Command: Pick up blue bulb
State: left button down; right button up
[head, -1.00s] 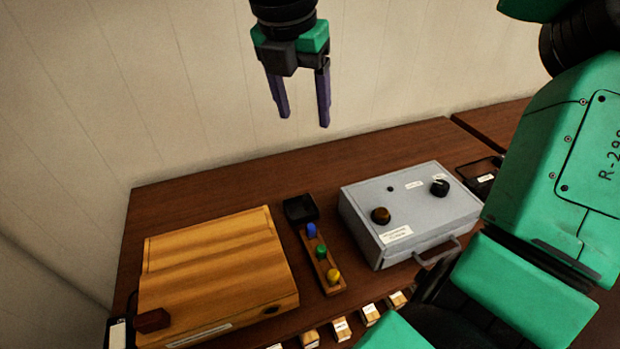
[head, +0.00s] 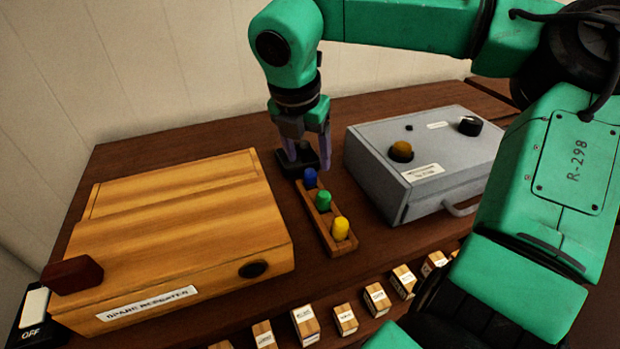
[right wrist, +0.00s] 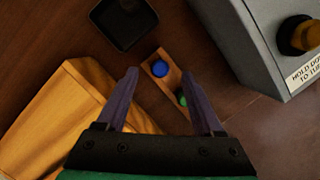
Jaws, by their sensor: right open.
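The blue bulb (head: 310,178) stands at the far end of a narrow wooden rack (head: 325,222), followed by a green bulb (head: 323,200) and a yellow bulb (head: 340,228). My right gripper (head: 308,165) is open and points down over the far end of the rack, just behind the blue bulb in the head view. In the right wrist view the blue bulb (right wrist: 160,68) shows ahead of the open fingers (right wrist: 165,100), between their lines, with nothing between the jaws. The green bulb (right wrist: 181,99) is partly hidden by a finger. My left gripper is not in view.
A small black tray (head: 284,160) lies behind the rack, partly hidden by my gripper. A wooden box (head: 185,225) stands on the left and a grey box with knobs (head: 440,160) on the right. Several labelled blocks (head: 345,318) line the front.

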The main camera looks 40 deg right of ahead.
aim_at(310, 170)
jog(key=x, duration=0.4)
jog(key=shift+s+f, duration=0.15)
jog(key=shift+f, duration=0.1)
jog(key=shift+d+f, duration=0.15)
jog(key=shift+f, duration=0.2)
jog(key=shift+r, duration=0.1)
grip_shut()
